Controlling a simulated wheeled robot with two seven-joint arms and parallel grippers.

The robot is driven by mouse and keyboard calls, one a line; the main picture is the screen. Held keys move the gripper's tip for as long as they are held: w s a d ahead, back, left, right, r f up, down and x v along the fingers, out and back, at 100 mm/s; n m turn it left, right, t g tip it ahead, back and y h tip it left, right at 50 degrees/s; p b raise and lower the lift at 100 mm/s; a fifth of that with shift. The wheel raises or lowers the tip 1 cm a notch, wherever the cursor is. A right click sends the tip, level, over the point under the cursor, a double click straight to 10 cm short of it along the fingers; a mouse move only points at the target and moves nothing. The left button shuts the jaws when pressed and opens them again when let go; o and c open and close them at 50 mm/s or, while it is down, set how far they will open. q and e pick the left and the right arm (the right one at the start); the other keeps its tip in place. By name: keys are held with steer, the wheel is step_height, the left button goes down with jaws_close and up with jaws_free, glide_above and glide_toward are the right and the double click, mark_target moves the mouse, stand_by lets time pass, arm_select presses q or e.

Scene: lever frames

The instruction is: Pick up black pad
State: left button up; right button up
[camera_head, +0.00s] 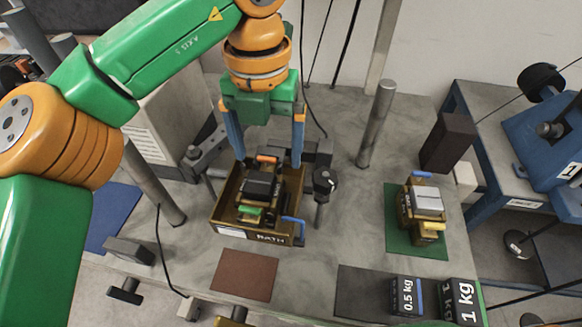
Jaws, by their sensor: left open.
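My left gripper (268,162) points down with its two blue fingers spread apart. It is above a small brown frame unit that stands in an open tray (228,232) labelled "BATH". On top of this unit is a black block (262,187), with an orange piece behind it and a green piece in front. The fingertips are on either side of the unit's rear part; I cannot tell whether they touch it. A flat dark mat (358,290) lies at the front of the bench. I cannot tell which of the two is the black pad. My right gripper is not in view.
A similar unit with a pale block (428,200) stands on a green mat (394,241) at right. Weights marked 0.5 kg (405,296) and 1 kg (461,301) are at front right. A metal post (377,125) stands behind. A brown mat (244,276) is clear.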

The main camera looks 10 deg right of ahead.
mark_target(257, 187)
arm_select(q)
steer(key=shift+s+a+f, duration=0.35)
steer(key=shift+a+f, duration=0.25)
steer(key=shift+s+a+f, duration=0.35)
steer(key=shift+a+f, duration=0.25)
steer(key=f, duration=0.2)
steer(key=shift+a+f+p, duration=0.25)
steer(key=shift+f+p, duration=0.1)
steer(key=shift+p, duration=0.05)
steer(key=shift+d+f, duration=0.2)
steer(key=shift+f, duration=0.1)
steer(key=shift+d, duration=0.25)
steer(key=shift+a, duration=0.2)
steer(key=c, duration=1.1)
jaws_close()
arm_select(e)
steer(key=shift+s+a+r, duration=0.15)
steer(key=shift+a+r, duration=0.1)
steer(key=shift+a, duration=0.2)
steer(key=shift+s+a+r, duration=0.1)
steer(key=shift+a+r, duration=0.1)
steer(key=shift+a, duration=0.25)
